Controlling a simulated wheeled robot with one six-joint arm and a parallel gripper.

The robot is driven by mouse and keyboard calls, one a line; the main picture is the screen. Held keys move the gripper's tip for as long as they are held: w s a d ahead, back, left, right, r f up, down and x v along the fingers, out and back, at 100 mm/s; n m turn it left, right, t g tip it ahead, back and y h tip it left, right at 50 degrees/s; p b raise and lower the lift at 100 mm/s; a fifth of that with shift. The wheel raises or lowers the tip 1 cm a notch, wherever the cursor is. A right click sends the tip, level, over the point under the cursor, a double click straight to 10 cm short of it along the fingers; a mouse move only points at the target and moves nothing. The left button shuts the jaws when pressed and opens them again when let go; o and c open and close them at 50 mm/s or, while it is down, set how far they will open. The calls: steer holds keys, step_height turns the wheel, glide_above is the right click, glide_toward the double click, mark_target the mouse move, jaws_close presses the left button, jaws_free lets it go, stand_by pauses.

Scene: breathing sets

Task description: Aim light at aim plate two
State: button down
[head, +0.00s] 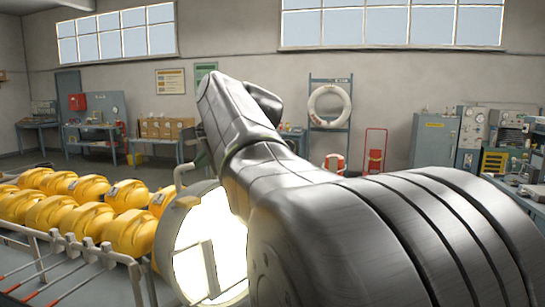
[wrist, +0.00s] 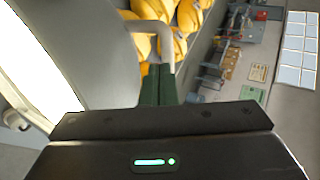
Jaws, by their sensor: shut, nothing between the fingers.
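The light (head: 188,250) is a large round grey-rimmed lamp with a glowing white face, partly hidden behind my arm in the head view. In the wrist view its grey housing (wrist: 80,50) fills the upper left, with the bright face at the far left. A pale bent handle (wrist: 153,35) stands out from the housing. My gripper (wrist: 158,70) is shut and empty, its dark green fingers close by the handle's lower end. I cannot tell whether they touch it. My arm hides the gripper in the head view. I cannot make out aim plate two in either view.
Several yellow helmet-like sets (head: 85,215) fill a rack at the left, close to the light. A white rail (head: 100,250) runs along its front. Benches, a ring on a blue stand (head: 330,105) and a grey cabinet (head: 434,140) stand along the back wall.

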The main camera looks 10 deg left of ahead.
steer(key=shift+w+a+f, duration=0.25)
steer(key=shift+w+a, duration=0.15)
steer(key=shift+a, duration=0.15)
steer(key=shift+w+a+r+p, duration=0.1)
steer(key=shift+w+a+p, duration=0.35)
steer(key=shift+p, duration=0.65)
steer(key=shift+a+f+h, duration=0.25)
steer(key=shift+h, duration=0.05)
